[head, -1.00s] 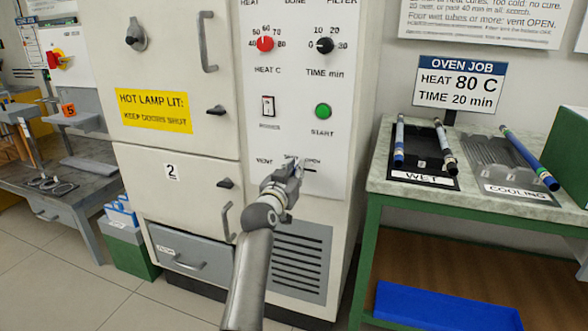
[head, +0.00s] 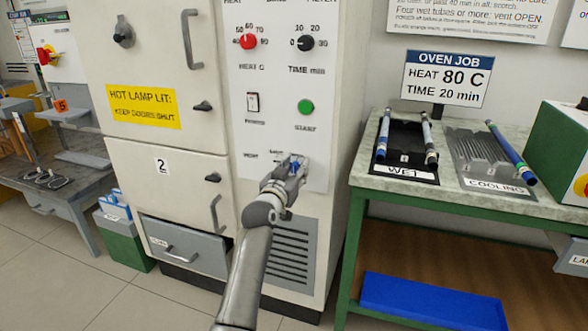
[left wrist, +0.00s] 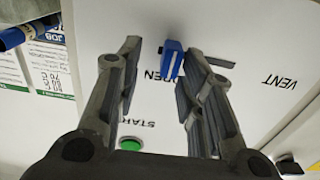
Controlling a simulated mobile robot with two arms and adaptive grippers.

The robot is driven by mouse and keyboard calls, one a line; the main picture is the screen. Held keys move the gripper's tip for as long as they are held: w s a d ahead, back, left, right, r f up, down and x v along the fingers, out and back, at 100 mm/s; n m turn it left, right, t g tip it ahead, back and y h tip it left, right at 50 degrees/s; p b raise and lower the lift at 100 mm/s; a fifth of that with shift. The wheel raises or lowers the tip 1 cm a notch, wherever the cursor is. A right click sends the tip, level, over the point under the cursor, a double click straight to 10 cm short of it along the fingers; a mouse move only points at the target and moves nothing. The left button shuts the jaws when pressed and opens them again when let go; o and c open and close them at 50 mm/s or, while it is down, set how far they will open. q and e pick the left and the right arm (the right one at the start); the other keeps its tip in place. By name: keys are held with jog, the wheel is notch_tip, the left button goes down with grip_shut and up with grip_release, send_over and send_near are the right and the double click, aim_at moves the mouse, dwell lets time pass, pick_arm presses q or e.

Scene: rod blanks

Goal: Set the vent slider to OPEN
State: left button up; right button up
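The vent slider has a blue knob (left wrist: 172,58), also seen in the head view (head: 294,167), low on the oven's white control panel (head: 290,120). A dark slot (left wrist: 218,62) shows beside the knob. In the upside-down left wrist view, the VENT label is to the right and the partly hidden OPEN label is near the knob. My left gripper (left wrist: 160,52) is open at the panel; it also shows in the head view (head: 292,165). The knob stands between its fingers, close to the right-hand finger in the wrist view; contact is unclear. My right gripper is not in view.
Above the slider are a green START button (head: 306,107), a rocker switch (head: 253,102), a red heat knob (head: 249,41) and a black time knob (head: 305,43). A bench (head: 357,176) with tube racks stands to the right.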

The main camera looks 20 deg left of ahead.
pick_arm(q)
jog(key=shift+a, duration=0.1)
jog(key=shift+s, duration=0.6)
jog(key=s, duration=1)
jog(key=shift+s+a, duration=0.15)
jog(key=shift+s, duration=0.25)
